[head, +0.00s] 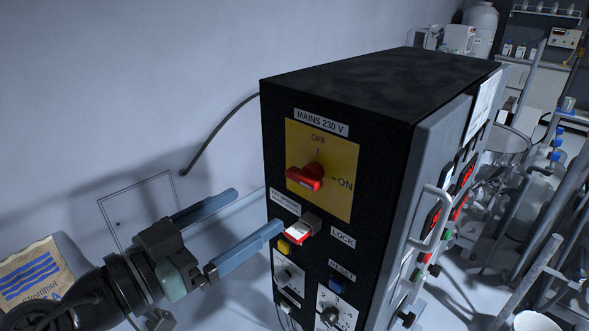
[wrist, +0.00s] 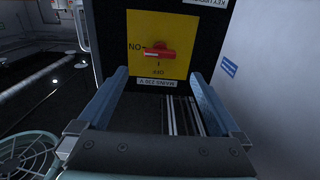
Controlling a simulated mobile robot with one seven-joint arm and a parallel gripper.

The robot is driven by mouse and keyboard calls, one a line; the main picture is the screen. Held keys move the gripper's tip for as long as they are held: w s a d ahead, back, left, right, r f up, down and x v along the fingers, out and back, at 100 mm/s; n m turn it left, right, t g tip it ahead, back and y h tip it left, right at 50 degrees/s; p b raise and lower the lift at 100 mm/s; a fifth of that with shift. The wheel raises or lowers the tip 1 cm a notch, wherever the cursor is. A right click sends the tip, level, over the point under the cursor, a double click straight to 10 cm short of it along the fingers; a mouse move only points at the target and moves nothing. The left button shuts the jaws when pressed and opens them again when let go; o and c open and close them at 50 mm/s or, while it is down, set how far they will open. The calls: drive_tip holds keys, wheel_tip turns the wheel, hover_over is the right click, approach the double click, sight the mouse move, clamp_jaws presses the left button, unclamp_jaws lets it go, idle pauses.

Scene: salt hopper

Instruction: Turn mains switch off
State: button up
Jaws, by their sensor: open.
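The mains switch (head: 305,178) is a red rotary knob on a yellow plate (head: 337,200), under a "MAINS 230 V" label on the black cabinet front. OFF is marked above the knob and ON to its right. The red handle lies roughly horizontal, in line with ON. The wrist view shows the knob (wrist: 155,54) upside down, with ON at the left and OFF below. My gripper (head: 258,210) has its two blue fingers apart and empty, left of and lower than the knob. In the wrist view the fingers (wrist: 160,73) reach toward the plate, apart from the knob.
A red-and-white lock piece (head: 298,230) juts out below the switch, close to my right finger. A yellow button (head: 284,247), a blue reset button (head: 336,285) and dials sit lower. The cabinet's grey side has a handle (head: 434,220). A sack (head: 35,270) leans at left.

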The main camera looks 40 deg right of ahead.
sight(298, 181)
drive_tip(key=d+p, duration=0.1)
drive_tip(key=d, duration=0.2)
drive_tip(key=d+p, duration=0.2)
drive_tip(key=d, duration=0.1)
drive_tip(key=d+p, duration=0.1)
drive_tip(key=d, duration=0.2)
drive_tip(key=shift+w+d+r, duration=0.15)
drive_tip(key=shift+w+r, duration=0.05)
drive_tip(key=shift+w, duration=0.15)
drive_tip(key=shift+d+f, duration=0.15)
drive_tip(key=shift+d, duration=0.35)
drive_tip(key=c, duration=1.2)
drive_tip(key=shift+c, duration=0.2)
